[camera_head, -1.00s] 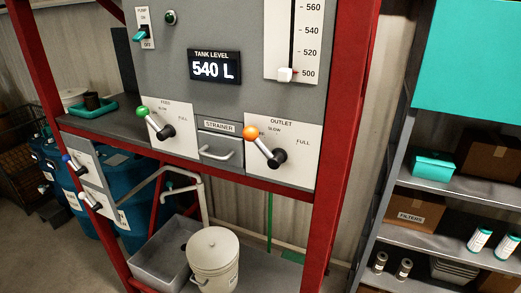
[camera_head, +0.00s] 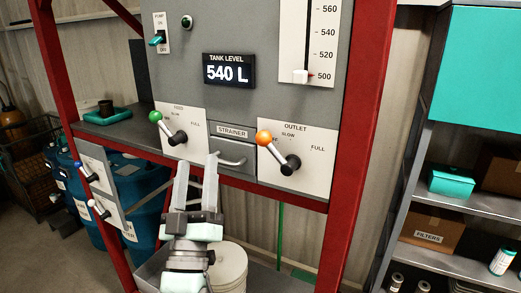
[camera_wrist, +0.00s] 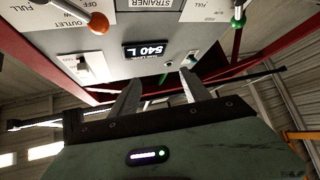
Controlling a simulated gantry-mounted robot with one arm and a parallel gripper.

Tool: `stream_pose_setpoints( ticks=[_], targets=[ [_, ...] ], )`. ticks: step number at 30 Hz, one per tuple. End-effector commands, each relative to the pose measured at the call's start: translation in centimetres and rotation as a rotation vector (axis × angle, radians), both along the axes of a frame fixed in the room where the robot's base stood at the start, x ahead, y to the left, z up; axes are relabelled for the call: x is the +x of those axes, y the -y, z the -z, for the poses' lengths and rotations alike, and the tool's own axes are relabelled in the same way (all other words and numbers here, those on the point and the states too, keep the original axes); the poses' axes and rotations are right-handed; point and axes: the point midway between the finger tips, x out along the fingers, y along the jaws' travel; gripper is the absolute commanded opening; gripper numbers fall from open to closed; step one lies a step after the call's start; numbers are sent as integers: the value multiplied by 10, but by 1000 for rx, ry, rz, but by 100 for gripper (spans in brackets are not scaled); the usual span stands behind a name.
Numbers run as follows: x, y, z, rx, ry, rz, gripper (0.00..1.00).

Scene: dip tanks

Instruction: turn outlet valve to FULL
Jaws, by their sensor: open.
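The outlet valve is a lever with an orange knob (camera_head: 264,137) and a dark hub (camera_head: 291,163) on the white OUTLET plate (camera_head: 316,174) at the panel's lower right. Its knob points up and left, between the left-hand mark and SLOW; FULL is marked on the right. My gripper (camera_head: 197,161) is open and empty, below and left of the outlet lever, in front of the strainer area. In the wrist view, my gripper's fingers (camera_wrist: 158,88) point at the panel, and the orange knob (camera_wrist: 98,23) is at the upper left, apart from them.
The green-knobbed feed lever (camera_head: 155,117) is left of my gripper. The strainer drawer handle (camera_head: 232,162) is close behind the fingertips. The display (camera_head: 229,71) reads 540 L. A red frame post (camera_head: 347,145) stands right of the outlet plate.

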Motion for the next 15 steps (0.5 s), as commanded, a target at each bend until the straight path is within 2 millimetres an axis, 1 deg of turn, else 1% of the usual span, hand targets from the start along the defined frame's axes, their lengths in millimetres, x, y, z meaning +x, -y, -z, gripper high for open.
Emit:
stream_pose_setpoints(
  ticks=[1, 3, 4, 7, 9, 12, 15],
  targets=[
    [1, 8, -19, 23, -28, 39, 55],
    [3, 25, -37, 58, -95, 99, 55],
    [3, 32, -45, 78, -125, 121, 55],
    [-1, 57, -57, 154, -244, 176, 55],
    [-7, 73, -58, 218, -330, 194, 55],
    [-17, 87, -52, 300, -448, 192, 55],
    [-26, 92, -41, 367, -546, 166, 55]
  ],
)
